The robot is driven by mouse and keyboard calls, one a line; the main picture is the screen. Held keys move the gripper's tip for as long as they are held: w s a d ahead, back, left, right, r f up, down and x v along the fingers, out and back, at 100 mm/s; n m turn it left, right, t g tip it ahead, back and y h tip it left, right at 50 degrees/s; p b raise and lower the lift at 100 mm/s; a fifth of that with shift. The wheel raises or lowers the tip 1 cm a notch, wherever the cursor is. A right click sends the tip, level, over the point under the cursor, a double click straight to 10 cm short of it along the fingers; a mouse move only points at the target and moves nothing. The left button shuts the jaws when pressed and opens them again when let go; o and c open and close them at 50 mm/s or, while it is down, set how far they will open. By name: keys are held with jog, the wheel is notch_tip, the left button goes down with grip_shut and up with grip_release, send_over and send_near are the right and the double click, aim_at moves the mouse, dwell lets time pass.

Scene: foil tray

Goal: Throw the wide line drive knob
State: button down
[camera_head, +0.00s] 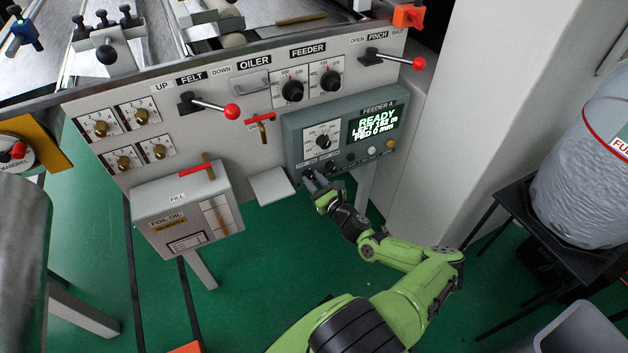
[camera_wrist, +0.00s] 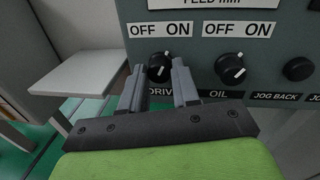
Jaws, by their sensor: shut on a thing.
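The drive knob (camera_wrist: 158,65) is a small black rotary knob with a white mark, on the grey-green feeder panel (camera_head: 293,135). In the wrist view it sits under an OFF / ON label, with the partly covered word DRIVE below. My gripper (camera_head: 311,182) is at the panel's lower left corner. Its two grey fingers (camera_wrist: 158,76) stand either side of the drive knob and are shut on it. In the head view my fingers hide the knob. I cannot tell clearly which way its mark points.
A similar black OIL knob (camera_wrist: 230,69) is close right of my fingers, then a jog back button (camera_wrist: 298,69). A light grey shelf (camera_wrist: 80,78) juts out left of the panel. The feeder display (camera_head: 375,122) reads READY. A red-tipped felt lever (camera_head: 232,111) is above left.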

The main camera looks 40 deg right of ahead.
jog(key=n+p, duration=0.1)
jog(key=n, duration=0.1)
jog(key=n+p, duration=0.1)
jog(key=n, duration=0.2)
jog(key=shift+a+r+n+g, duration=0.1)
jog(key=shift+r+n+g, duration=0.1)
jog(key=shift+n+g, duration=0.1)
jog(key=n+p, duration=0.2)
jog(key=n, duration=0.2)
jog(key=shift+n+g+h, duration=0.3)
jog(key=shift+n+g, duration=0.1)
jog(key=shift+f, duration=0.1)
jog(key=shift+a, duration=0.1)
jog(key=c, duration=0.8)
grip_release()
jog(key=p+v, duration=0.3)
jog(key=v, duration=1.2)
jog(key=shift+s+a+p, duration=0.15)
jog(key=shift+s+p, duration=0.15)
